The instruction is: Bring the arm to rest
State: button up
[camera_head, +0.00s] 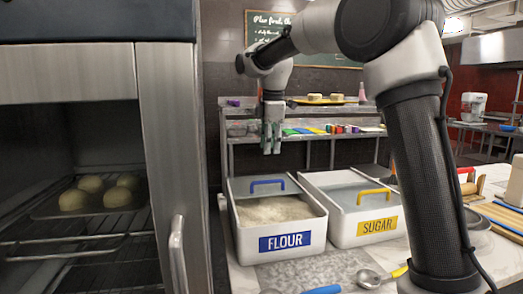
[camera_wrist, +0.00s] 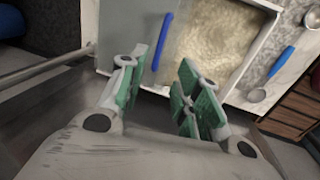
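My gripper (camera_head: 272,147) hangs from my arm, fingers down, above the back part of the flour bin. Its green-padded fingers stand apart with nothing between them, as the wrist view (camera_wrist: 160,70) also shows. The white flour bin (camera_head: 284,256) has a blue label and holds pale flour (camera_head: 270,210). Its blue handle (camera_head: 267,182) is at the back, and the flour is uncovered in front of it. In the wrist view the blue handle (camera_wrist: 162,40) lies beyond the fingers. My gripper touches neither the bin nor the handle.
The sugar bin (camera_head: 340,241) with a yellow handle stands right of the flour. Blue-handled (camera_head: 322,290) and yellow-handled (camera_head: 400,271) scoops lie in front. An open oven (camera_head: 160,140) with dough balls (camera_head: 90,184) is at left. A shelf (camera_head: 300,137) is behind.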

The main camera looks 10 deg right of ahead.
jog(key=s+d+f+m, duration=0.2)
jog(key=s+f+m, duration=0.3)
jog(key=m, duration=0.2)
jog(key=s+d+f+m, duration=0.1)
jog(key=s+d+m, duration=0.2)
jog(key=s, duration=0.7)
jog(key=s+d+f+m+t, duration=0.1)
jog(key=s+d+m, duration=0.3)
jog(key=s, duration=0.6)
jog(key=s+d+f+m+t, duration=0.1)
jog(key=s+d+m, duration=0.2)
jog(key=s+d, duration=0.3)
jog(key=shift+s+f+m, duration=0.25)
jog(key=shift+s+m, duration=0.15)
jog(key=shift+s, duration=2.05)
